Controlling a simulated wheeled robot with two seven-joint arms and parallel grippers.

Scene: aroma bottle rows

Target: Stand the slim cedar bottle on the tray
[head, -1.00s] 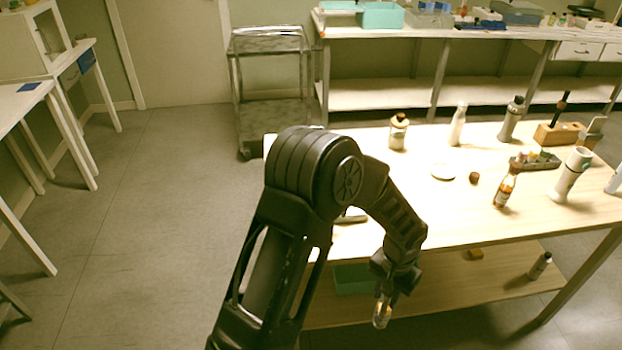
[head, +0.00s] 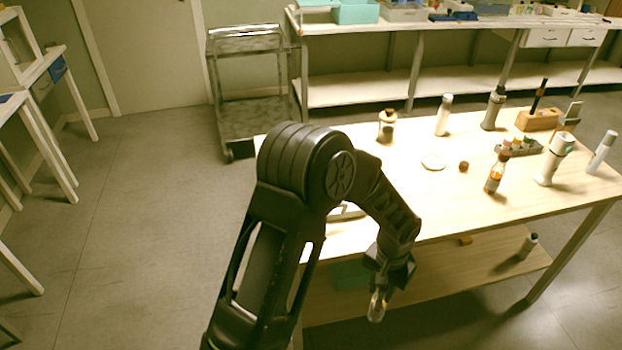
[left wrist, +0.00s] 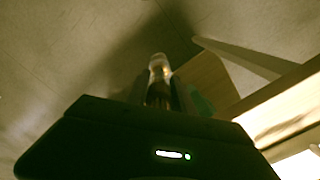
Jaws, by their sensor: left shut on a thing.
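My left gripper (head: 384,286) is shut on a small clear bottle (head: 377,306) with amber contents. It hangs low in front of the table's near edge, clear of the tabletop. The bottle also shows in the left wrist view (left wrist: 159,68), its end pointing away from the camera between the dark fingers. I cannot read a label on it, so I cannot tell if it is the cedar one. A pale flat-edged thing (head: 346,211), possibly the tray, lies on the table, mostly hidden behind my left arm. My right gripper is not in view.
The wooden table (head: 455,215) bears an amber bottle (head: 495,175), a brown-capped jar (head: 387,127), a white bottle (head: 443,115), a grey rack (head: 519,148) and a white disc (head: 433,162). A lower shelf (head: 430,278) lies below.

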